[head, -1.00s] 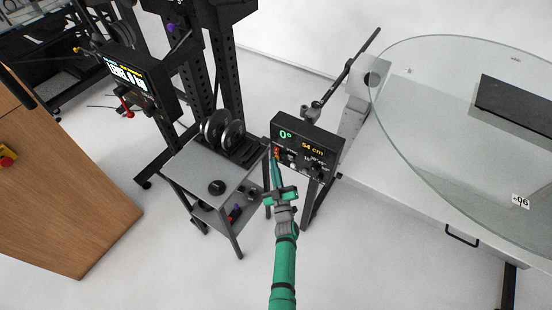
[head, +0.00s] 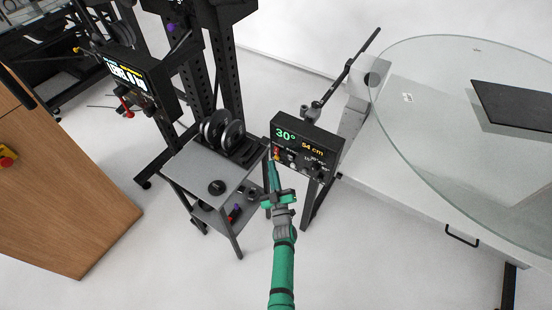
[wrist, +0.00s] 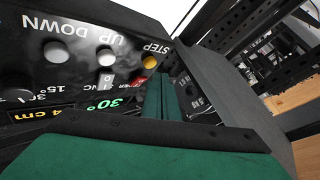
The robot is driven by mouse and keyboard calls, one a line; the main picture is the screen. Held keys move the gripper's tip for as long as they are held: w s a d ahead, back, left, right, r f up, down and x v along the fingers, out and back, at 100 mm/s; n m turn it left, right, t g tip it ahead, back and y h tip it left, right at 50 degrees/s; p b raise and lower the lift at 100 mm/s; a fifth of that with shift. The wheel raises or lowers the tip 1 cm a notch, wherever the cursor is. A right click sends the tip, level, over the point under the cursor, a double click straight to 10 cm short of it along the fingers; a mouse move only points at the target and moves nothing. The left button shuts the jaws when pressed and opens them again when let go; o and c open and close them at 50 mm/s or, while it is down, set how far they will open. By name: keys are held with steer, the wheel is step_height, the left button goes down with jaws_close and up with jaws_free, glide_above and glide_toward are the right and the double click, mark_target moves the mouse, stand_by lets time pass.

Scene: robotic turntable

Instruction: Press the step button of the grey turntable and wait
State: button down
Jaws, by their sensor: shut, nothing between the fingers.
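The black control panel (head: 318,166) stands on a post left of the turntable. Its display reads 30° in green and 54 cm in orange. In the wrist view, a yellow button (wrist: 150,61) sits beside the word STEP, with white buttons along the UP and DOWN labels. My gripper (head: 271,164) is shut and empty at the panel's left side. Its green fingers (wrist: 162,97) show close to the yellow button; I cannot tell whether they touch it. The turntable's round glass top (head: 440,130) bears a dark flat slab (head: 515,103) and a small white label (head: 407,97).
A grey cart (head: 185,165) with black discs (head: 232,135) stands just left of the panel. Behind it are a black perforated frame (head: 192,90) and another lit display (head: 128,77). A wooden cabinet (head: 70,190) is at far left. The floor at front left is clear.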

steer(key=shift+a, duration=0.1)
steer(key=shift+s+a, duration=0.7)
steer(key=shift+s, duration=0.3)
steer(key=shift+s+a, duration=0.7)
steer(key=shift+s, duration=0.3)
